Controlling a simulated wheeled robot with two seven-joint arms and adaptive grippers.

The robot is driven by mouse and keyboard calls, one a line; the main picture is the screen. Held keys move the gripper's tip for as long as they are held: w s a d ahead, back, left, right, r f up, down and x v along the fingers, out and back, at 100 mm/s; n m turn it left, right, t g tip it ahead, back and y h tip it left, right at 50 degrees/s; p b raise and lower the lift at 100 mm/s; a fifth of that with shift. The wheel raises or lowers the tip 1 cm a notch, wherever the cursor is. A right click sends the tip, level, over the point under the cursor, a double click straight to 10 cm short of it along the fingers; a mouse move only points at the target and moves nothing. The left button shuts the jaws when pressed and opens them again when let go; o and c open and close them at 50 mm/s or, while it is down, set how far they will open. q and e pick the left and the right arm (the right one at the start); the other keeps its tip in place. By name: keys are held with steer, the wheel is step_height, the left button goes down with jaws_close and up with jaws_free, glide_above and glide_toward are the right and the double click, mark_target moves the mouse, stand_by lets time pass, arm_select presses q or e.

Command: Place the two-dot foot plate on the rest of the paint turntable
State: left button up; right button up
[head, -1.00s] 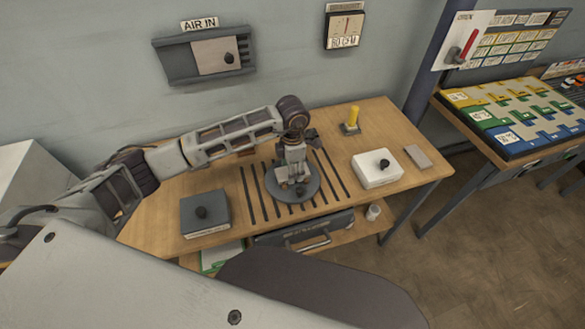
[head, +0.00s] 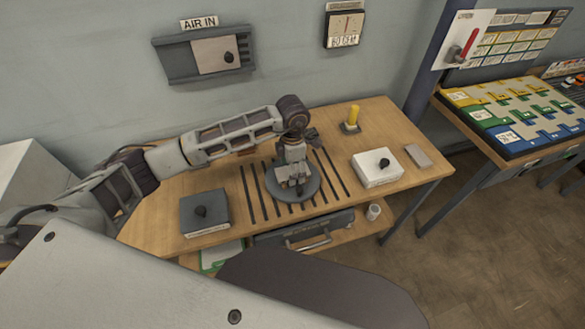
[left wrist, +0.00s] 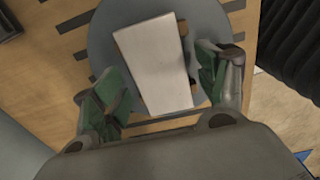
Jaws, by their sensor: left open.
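The paint turntable (head: 312,192) is a grey disc on the slotted part of the wooden bench; its disc (left wrist: 105,40) also shows in the left wrist view. A pale rectangular plate (left wrist: 155,62), which looks like the foot plate, lies slightly tilted in the picture over the disc. Its dots do not show, and what it rests on is hidden. My left gripper (head: 295,180) points down over the turntable. In the left wrist view, its green-padded fingers (left wrist: 160,80) are open on either side of the plate, with gaps visible. My right gripper is not in view.
A dark box with a knob (head: 203,212) sits left of the turntable. A white box with a knob (head: 377,168), a grey block (head: 418,155) and a yellow peg (head: 352,117) stand to the right.

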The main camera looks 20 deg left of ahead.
arm_select(q)
steer(key=shift+r, duration=0.3)
step_height(320, 180, up, 4)
steer(key=shift+r, duration=0.2)
step_height(320, 180, up, 7)
steer(key=b, duration=0.1)
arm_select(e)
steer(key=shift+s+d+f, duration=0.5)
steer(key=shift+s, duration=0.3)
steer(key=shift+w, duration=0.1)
